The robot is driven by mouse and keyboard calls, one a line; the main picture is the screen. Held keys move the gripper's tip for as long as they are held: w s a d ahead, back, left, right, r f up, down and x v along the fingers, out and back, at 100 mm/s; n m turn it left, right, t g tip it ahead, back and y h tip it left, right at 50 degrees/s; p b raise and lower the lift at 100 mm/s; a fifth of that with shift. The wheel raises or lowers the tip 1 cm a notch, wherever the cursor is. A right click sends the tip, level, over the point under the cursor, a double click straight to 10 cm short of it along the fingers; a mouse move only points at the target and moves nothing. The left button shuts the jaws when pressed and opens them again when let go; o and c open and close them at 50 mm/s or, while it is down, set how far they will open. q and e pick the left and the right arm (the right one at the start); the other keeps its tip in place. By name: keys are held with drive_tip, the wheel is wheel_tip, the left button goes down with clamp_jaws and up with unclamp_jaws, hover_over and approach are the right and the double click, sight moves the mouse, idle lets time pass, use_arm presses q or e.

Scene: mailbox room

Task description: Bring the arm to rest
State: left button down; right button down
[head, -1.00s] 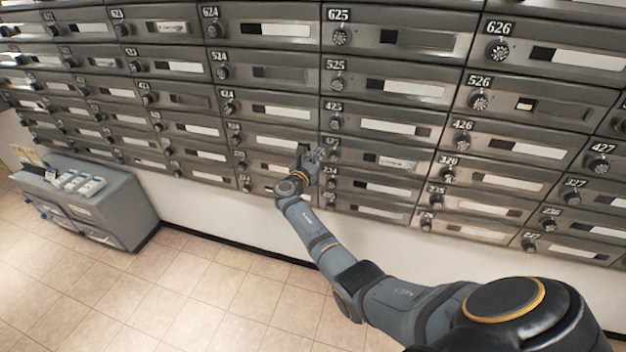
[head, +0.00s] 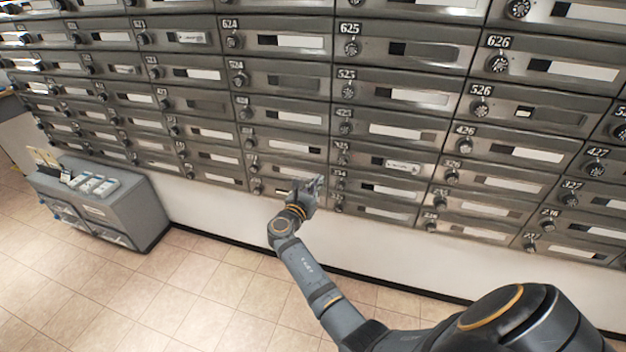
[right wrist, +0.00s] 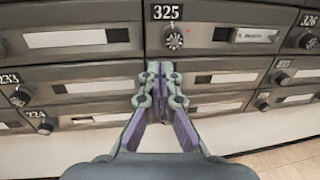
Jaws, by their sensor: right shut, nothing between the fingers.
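My right arm reaches in from the lower right of the head view. Its gripper (head: 316,184) is in front of the lower rows of the mailbox wall (head: 290,205), apart from or close to the doors; the exact gap cannot be told. In the right wrist view the two fingers of the gripper (right wrist: 153,68) meet at the tips, shut and empty. They point at the doors just below the dial of box 325 (right wrist: 173,38). My left gripper is in no view.
A grey cabinet (head: 125,215) with small items on top (head: 92,184) stands on the floor at the left. The tiled floor (head: 200,290) between it and my arm is clear. Round dial knobs stick out from the mailbox doors. White wall (head: 400,262) runs below the boxes.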

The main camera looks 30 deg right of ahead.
drive_tip(key=s+a+f+m+g+y+p, duration=0.1)
drive_tip(key=s+a+f+m+y+p, duration=0.15)
drive_tip(key=s+f, duration=0.6)
drive_tip(key=s+a+f+m+g+y+p, duration=0.1)
drive_tip(key=s+f+m+g+y, duration=0.2)
drive_tip(key=f, duration=1)
drive_tip(key=s+a+f+m+y+p, duration=0.2)
drive_tip(key=s+f+y, duration=0.25)
drive_tip(key=f, duration=0.65)
drive_tip(key=s+a+f+m+g+y+p, duration=0.1)
drive_tip(key=s+f+m, duration=0.2)
drive_tip(key=s, duration=0.9)
drive_tip(key=s+a+f+m+g+y+p, duration=0.2)
drive_tip(key=s+f+m, duration=0.2)
drive_tip(key=s+m, duration=0.4)
drive_tip(key=s+a+f+m+g+y+p, duration=0.1)
drive_tip(key=s+f+m, duration=0.3)
drive_tip(key=s, duration=1.1)
drive_tip(key=shift+s+a+f+m, duration=0.15)
drive_tip(key=shift+s+a+m, duration=0.2)
drive_tip(key=shift+m, duration=0.5)
